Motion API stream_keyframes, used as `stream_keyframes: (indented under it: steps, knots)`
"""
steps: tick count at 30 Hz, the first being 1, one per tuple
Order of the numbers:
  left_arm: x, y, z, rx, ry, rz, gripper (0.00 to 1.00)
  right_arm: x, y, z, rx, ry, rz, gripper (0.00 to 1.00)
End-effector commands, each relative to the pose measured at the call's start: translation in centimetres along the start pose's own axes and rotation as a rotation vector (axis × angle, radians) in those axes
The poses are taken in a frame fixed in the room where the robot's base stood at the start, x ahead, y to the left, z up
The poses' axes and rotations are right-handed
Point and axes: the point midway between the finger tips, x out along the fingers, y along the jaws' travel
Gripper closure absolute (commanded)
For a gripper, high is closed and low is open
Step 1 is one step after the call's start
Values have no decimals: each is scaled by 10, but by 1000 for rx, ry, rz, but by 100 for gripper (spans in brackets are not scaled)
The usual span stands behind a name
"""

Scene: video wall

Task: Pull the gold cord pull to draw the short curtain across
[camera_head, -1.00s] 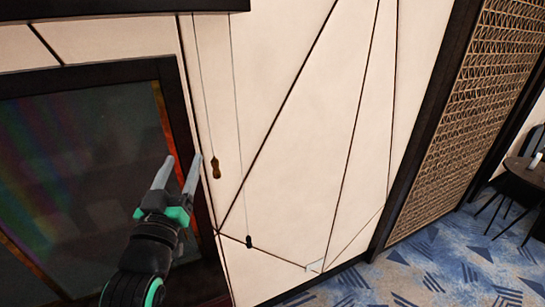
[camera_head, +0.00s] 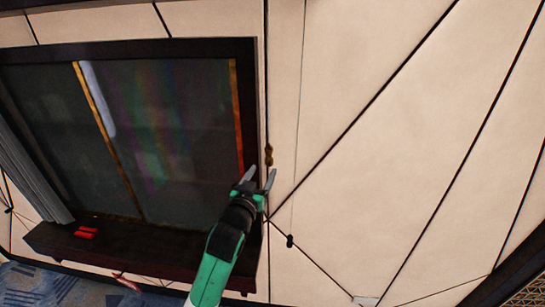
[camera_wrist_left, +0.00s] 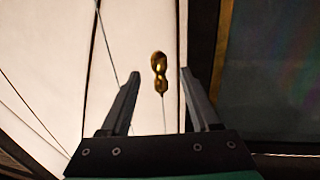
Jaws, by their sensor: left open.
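The gold cord pull (camera_head: 269,155) hangs on a thin cord against the cream wall, just right of the window frame. My left gripper (camera_head: 259,176) is open just below and left of it in the head view. In the left wrist view the gold pull (camera_wrist_left: 159,72) shows in the gap between the two open fingers (camera_wrist_left: 160,78), near their tips; its depth relative to them is unclear. Neither finger visibly touches it. A grey curtain (camera_head: 32,170) hangs gathered at the window's left side. My right gripper is not in view.
A second, dark pull (camera_head: 290,241) hangs lower on another thin cord (camera_head: 301,100) to the right. The dark window frame (camera_head: 250,105) and its sill (camera_head: 120,247) lie left of the gripper. Small red items (camera_head: 87,232) lie on the sill. The wall at right is clear.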

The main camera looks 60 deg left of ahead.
Motion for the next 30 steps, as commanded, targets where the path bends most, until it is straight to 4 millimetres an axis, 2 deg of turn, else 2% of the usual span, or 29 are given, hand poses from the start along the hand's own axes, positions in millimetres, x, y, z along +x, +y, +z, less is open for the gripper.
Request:
stream_keyframes:
  steps: [6, 12, 18, 25, 26, 30]
  knots:
    - [48, -1, -2, 1, -1, -2, 37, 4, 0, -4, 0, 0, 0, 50]
    - [82, 0, -1, 0, 0, -1, 37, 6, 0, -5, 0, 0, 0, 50]
    - [95, 0, -1, -1, 1, 0, 37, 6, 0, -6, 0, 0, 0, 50]
    - [96, 0, -1, -1, 1, 0, 37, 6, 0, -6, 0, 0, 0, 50]
    - [96, 0, -1, -1, 1, 0, 41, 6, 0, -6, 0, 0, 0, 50]
    - [96, 0, -1, 0, 1, 0, 66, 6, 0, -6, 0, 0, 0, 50]
